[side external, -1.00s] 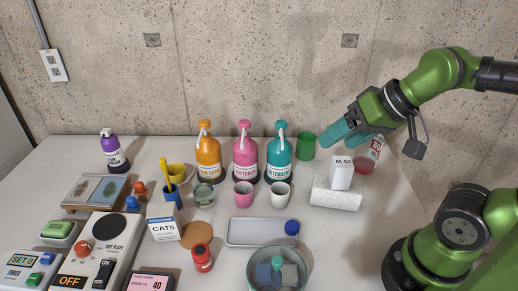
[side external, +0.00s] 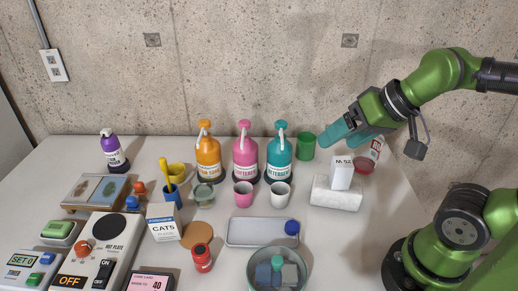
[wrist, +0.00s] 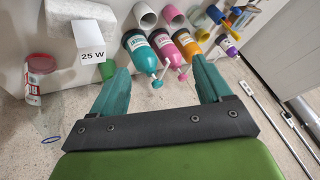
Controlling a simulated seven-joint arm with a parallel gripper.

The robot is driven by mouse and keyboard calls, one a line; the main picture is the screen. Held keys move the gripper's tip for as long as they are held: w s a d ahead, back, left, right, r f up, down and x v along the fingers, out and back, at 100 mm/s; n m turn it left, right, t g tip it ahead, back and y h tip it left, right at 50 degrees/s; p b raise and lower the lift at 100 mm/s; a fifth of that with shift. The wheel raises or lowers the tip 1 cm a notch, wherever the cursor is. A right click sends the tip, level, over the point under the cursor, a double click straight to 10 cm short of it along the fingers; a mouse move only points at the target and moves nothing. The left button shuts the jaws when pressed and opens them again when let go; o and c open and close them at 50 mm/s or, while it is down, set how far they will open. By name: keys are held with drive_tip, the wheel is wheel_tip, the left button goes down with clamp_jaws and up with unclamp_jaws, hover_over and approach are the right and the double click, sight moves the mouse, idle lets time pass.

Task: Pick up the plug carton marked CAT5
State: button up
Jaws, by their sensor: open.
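The CAT5 plug carton (side external: 163,224) is a white box with a blue top edge and dark lettering. It stands upright on the left half of the table in the side view, beside a round brown disc. In the wrist view I cannot make it out for certain. My gripper (side external: 327,139) is at the upper right, well away from the carton, above the back right of the table. Its two teal fingers are apart in the wrist view (wrist: 162,82), with nothing held between them.
Orange, pink and teal bottles (side external: 279,157) stand along the back. A small white carton (side external: 342,172) sits on a white block (side external: 335,196).

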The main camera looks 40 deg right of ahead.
drive_tip(key=n+g+y, duration=0.2)
drive_tip(key=n+g, duration=0.3)
drive_tip(key=n, duration=1)
approach(167, 211)
drive_tip(key=x, duration=0.8)
drive_tip(key=shift+w+a+f, duration=0.1)
drive_tip(key=shift+a+f, duration=0.05)
drive_tip(key=shift+f, duration=0.15)
drive_tip(key=shift+w+x, duration=0.25)
drive_tip(key=shift+x, duration=1.2)
drive_tip(key=shift+w+x, duration=0.2)
drive_tip(key=shift+x, duration=1.2)
drive_tip(key=c, duration=1.1)
